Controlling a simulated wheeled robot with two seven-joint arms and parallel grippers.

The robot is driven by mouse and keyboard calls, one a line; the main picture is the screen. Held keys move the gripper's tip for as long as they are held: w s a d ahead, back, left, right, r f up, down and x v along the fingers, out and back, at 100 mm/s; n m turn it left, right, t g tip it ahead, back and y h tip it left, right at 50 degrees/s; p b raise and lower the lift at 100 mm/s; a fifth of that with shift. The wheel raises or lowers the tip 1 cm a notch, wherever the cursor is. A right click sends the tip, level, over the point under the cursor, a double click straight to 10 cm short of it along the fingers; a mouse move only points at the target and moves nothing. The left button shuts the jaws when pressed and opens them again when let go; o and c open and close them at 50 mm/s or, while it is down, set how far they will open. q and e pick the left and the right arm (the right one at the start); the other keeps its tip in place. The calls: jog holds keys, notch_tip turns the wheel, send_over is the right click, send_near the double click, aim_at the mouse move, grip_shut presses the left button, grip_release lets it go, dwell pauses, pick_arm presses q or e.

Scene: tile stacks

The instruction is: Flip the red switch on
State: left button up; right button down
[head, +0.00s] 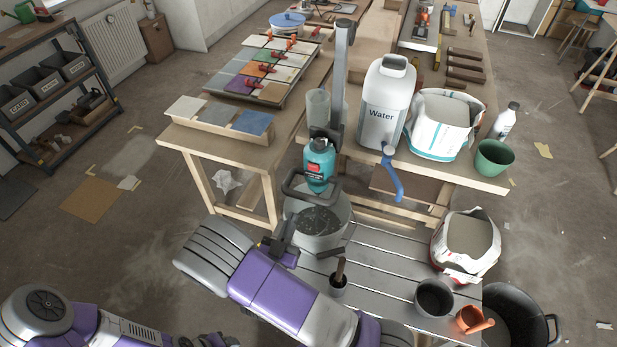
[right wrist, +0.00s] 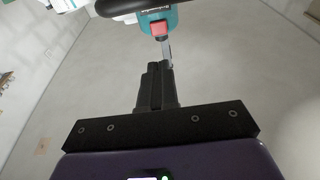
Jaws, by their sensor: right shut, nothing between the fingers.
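A teal mixer (head: 319,160) hangs on a dark upright stand above a grey bucket (head: 338,238) with dark contents. A red patch (head: 314,169) shows on its front. In the right wrist view the red switch (right wrist: 159,29) sits low on the teal body (right wrist: 150,17), beside a black handle bar (right wrist: 125,7); its position cannot be told. My right gripper (head: 289,222) is near the bucket rim, below the mixer. In the right wrist view its shut, empty fingers (right wrist: 160,66) point toward the switch with a small visible gap. My left gripper is out of view.
A white water canister (head: 385,105) with a blue spout stands on the bench right of the stand. The slatted platform (head: 385,265) holds an open bag (head: 465,245), a dark pot (head: 433,298) and an orange scoop (head: 472,320). Tile samples (head: 250,123) lie on the left bench.

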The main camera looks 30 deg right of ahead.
aim_at(312, 167)
jog(key=shift+w+d, duration=0.1)
jog(key=shift+d, duration=0.05)
jog(key=x, duration=1.3)
jog(key=shift+w+d+r+p, duration=0.1)
jog(key=shift+w+d+p, duration=0.15)
jog(key=shift+w+p, duration=0.05)
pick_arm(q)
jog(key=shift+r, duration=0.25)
